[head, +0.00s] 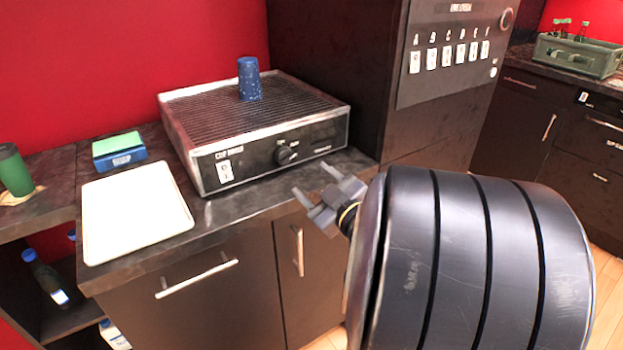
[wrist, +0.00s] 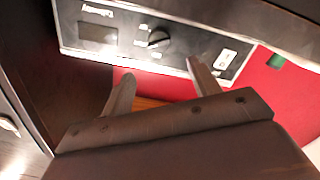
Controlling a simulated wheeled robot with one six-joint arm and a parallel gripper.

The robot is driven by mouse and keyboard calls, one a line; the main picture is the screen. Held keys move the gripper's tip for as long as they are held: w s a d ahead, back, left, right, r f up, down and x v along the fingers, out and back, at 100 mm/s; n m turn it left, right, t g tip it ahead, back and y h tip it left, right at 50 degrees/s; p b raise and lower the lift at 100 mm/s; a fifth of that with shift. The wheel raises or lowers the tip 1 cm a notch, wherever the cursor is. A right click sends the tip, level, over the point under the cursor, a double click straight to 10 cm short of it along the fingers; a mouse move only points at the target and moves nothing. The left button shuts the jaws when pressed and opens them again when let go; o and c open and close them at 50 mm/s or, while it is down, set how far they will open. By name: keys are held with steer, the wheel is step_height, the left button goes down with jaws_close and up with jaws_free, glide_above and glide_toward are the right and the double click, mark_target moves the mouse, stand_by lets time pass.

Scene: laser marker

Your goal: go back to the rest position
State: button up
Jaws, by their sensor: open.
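My gripper (head: 330,200) is open and empty. In the head view it hangs just in front of the counter's front edge, below and to the right of the warmer's knob. In the wrist view my gripper (wrist: 160,88) shows two spread fingers with nothing between them. The black ribbed machine (head: 246,146) stands on the counter with a dark knob and a white switch on its front. Its front panel also shows in the wrist view (wrist: 120,30). A blue speckled cup (head: 249,80) stands on its ribbed top, apart from my gripper.
A white tray (head: 137,212) and a blue box with a green top (head: 119,150) lie left on the counter. A green cup (head: 14,170) stands far left. A tall dark cabinet with a switch panel (head: 450,52) rises at right. A green crate (head: 577,55) holds bottles.

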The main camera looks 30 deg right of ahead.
mark_target(288, 160)
steer(key=w, duration=1.1)
steer(key=shift+a+b, duration=0.2)
steer(key=shift+b, duration=0.2)
